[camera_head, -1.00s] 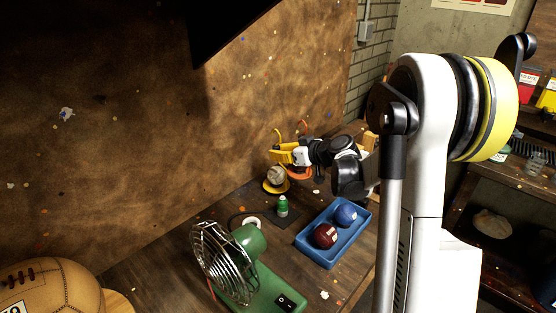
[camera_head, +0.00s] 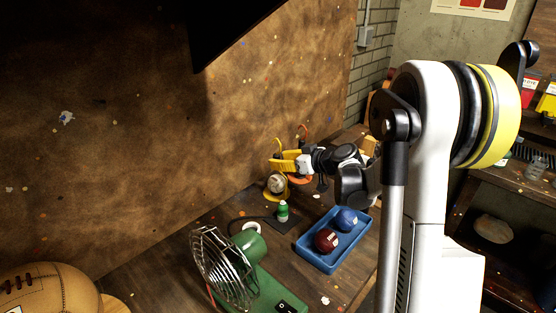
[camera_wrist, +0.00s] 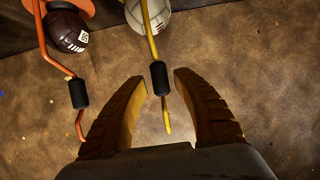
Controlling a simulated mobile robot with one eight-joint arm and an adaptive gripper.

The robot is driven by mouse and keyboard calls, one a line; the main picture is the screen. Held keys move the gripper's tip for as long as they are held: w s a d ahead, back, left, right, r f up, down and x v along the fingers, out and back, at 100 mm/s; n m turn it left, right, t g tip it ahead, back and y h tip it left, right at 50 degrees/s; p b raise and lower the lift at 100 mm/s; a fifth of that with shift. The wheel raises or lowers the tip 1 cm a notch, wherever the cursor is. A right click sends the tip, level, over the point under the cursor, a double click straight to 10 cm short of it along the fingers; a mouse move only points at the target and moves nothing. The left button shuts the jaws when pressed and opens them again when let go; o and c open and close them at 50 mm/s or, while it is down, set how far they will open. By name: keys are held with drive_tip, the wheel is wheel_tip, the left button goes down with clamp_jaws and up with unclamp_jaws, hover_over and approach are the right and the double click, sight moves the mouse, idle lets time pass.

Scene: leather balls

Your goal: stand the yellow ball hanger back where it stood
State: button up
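The yellow ball hanger (camera_head: 278,141) stands upright on the bench near the brown wall, with a pale ball (camera_head: 276,184) hanging on it. In the wrist view the hanger's yellow rod (camera_wrist: 151,35) carries a black sleeve between my fingertips. My gripper (camera_wrist: 160,78) is open around that sleeve, with a gap on both sides. It also shows in the head view (camera_head: 279,160). The hanger's foot is outside the wrist view.
An orange hanger (camera_wrist: 60,67) with a dark brown ball (camera_wrist: 67,32) stands close by on the left in the wrist view.

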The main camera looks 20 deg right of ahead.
drive_tip(key=p+v, duration=0.3)
drive_tip(key=v, duration=0.7)
drive_tip(key=s+a+r+m+g+h, duration=0.1)
drive_tip(key=s+a+r+m+g, duration=0.2)
drive_tip(key=s+a, duration=0.75)
drive_tip(key=s+a+g+h, duration=0.1)
drive_tip(key=s+a+h, duration=0.1)
drive_tip(key=s+a, duration=0.2)
drive_tip(key=s+a+m+g+h, duration=0.1)
drive_tip(key=s+a, duration=0.3)
drive_tip(key=s, duration=0.6)
drive_tip(key=shift+s+f+h, duration=0.3)
drive_tip(key=shift+f+h, duration=0.1)
drive_tip(key=shift+h, duration=0.1)
